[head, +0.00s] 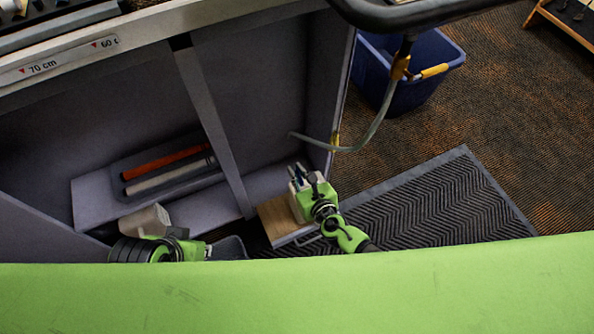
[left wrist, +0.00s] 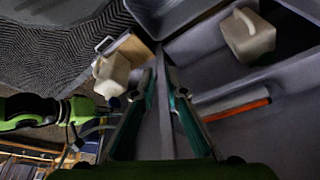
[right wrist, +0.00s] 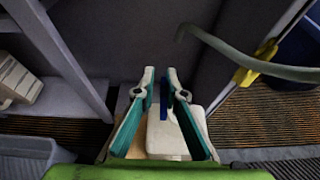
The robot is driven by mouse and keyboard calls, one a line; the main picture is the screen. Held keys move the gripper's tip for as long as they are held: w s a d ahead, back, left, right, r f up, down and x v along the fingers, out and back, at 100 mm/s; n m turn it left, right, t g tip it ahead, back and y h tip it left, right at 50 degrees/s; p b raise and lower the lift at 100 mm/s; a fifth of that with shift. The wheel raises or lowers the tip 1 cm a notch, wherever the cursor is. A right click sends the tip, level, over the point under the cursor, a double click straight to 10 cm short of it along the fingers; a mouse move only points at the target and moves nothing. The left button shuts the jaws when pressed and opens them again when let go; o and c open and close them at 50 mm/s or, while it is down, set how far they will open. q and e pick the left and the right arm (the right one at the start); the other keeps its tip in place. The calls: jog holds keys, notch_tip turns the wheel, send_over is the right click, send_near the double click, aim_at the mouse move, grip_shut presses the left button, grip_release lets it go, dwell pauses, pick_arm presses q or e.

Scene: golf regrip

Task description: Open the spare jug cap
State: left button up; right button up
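A whitish jug (head: 300,204) stands on a wooden board at the cabinet's open right end. It also shows in the left wrist view (left wrist: 112,72) and below my right fingers in the right wrist view (right wrist: 166,140). A narrow blue part, seemingly its cap (right wrist: 163,98), shows between those fingers; I cannot tell if they touch it. My right gripper (right wrist: 160,76) is open over the jug. A second, beige jug (head: 146,220) stands inside the cabinet at left, also in the left wrist view (left wrist: 248,38). My left gripper (left wrist: 161,78) is open and empty; the head view mostly hides it.
A grey tray (head: 118,170) in the cabinet holds an orange tube (head: 165,160) and a white tube (head: 165,178). An upright divider (head: 214,120) splits the cabinet. A grey hose (head: 375,125) hangs near my right gripper. A blue bin (head: 400,95) and dark mat (head: 445,200) lie right.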

jog(key=shift+s+d+f, duration=0.1)
jog(key=shift+s+f, duration=0.15)
